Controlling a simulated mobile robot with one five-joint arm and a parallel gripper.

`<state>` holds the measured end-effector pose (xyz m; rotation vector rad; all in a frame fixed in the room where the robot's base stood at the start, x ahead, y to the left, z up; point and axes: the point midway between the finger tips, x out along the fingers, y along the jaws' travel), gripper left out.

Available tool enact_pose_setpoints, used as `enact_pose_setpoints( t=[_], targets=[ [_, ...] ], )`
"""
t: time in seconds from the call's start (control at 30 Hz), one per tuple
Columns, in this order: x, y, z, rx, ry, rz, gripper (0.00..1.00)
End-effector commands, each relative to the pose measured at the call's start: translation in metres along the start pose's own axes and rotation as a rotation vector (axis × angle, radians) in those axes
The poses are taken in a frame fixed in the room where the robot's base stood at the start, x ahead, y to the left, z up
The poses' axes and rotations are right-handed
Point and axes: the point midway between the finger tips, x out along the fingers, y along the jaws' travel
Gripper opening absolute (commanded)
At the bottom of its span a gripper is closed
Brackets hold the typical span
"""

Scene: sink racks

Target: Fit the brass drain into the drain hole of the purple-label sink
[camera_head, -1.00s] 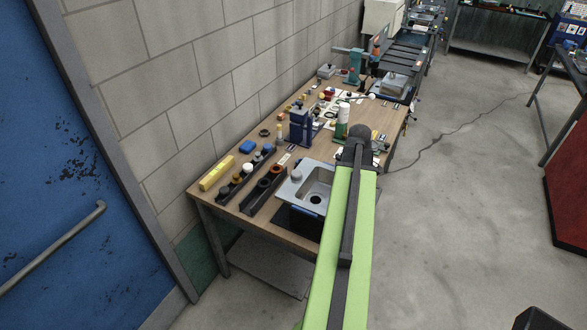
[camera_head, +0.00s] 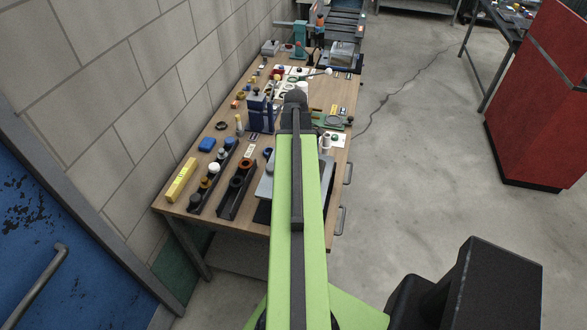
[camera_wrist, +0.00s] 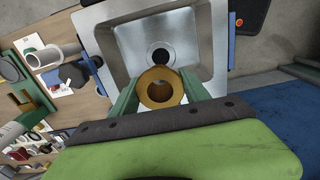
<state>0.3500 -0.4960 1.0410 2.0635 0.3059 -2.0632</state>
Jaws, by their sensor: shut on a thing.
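In the wrist view, my gripper (camera_wrist: 160,90) is shut on the brass drain (camera_wrist: 160,73), a round brass ring with a hole through it, held between two green fingers. Beyond it is a grey metal sink (camera_wrist: 205,50) with a square basin. Its dark round drain hole (camera_wrist: 161,58) lies just past the brass drain in the picture, and the drain appears held above the basin. In the head view, my arm covers most of the sink (camera_head: 266,187), and the gripper and drain are hidden. I cannot make out a purple label.
Open floor (camera_head: 405,150) and a red cabinet (camera_head: 535,100) are right.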

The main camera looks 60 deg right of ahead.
Motion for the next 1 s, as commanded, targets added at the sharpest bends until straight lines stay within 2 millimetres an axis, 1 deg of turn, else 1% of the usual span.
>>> enact_pose_setpoints(
  t=[0.03,0.07,0.1,0.4,0.67,0.77,1.0],
  targets=[
    [-0.012,-0.001,-0.001,-0.002,0.000,0.000,0.07],
    [-0.013,-0.001,-0.001,-0.003,0.000,0.000,0.07],
    [0.005,-0.001,-0.002,-0.004,0.000,0.000,0.07],
    [0.063,-0.003,-0.005,-0.009,0.000,0.000,0.07],
    [0.063,-0.003,-0.005,-0.010,0.000,0.000,0.07],
    [0.069,-0.003,-0.005,-0.010,0.000,0.000,0.07],
    [0.092,-0.003,-0.005,-0.010,0.000,0.000,0.07]
  ],
)
